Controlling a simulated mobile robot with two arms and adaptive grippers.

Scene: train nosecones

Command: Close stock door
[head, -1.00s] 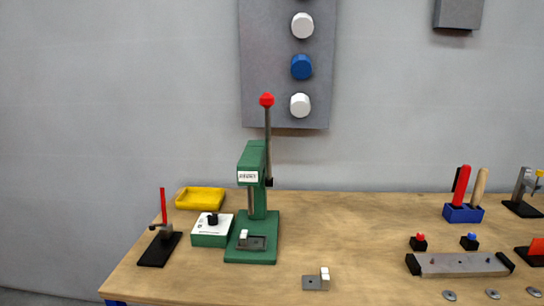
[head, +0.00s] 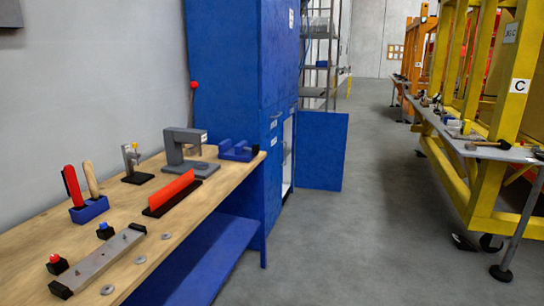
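A tall blue stock cabinet (head: 235,85) stands at the end of the workbench, against the grey wall. Its lower door (head: 322,150) is a blue panel that stands open, swung out to the right over the floor. A narrow strip of the pale cabinet interior (head: 288,150) shows between the cabinet front and the door. The upper front of the cabinet looks shut. Neither of my grippers shows in the head view.
The wooden workbench (head: 150,215) runs along the left with a red bar (head: 172,190), a grey press (head: 190,150) and a blue tool holder (head: 90,209). Open grey floor (head: 330,250) lies in the middle. A yellow frame (head: 490,180) with a side shelf stands on the right.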

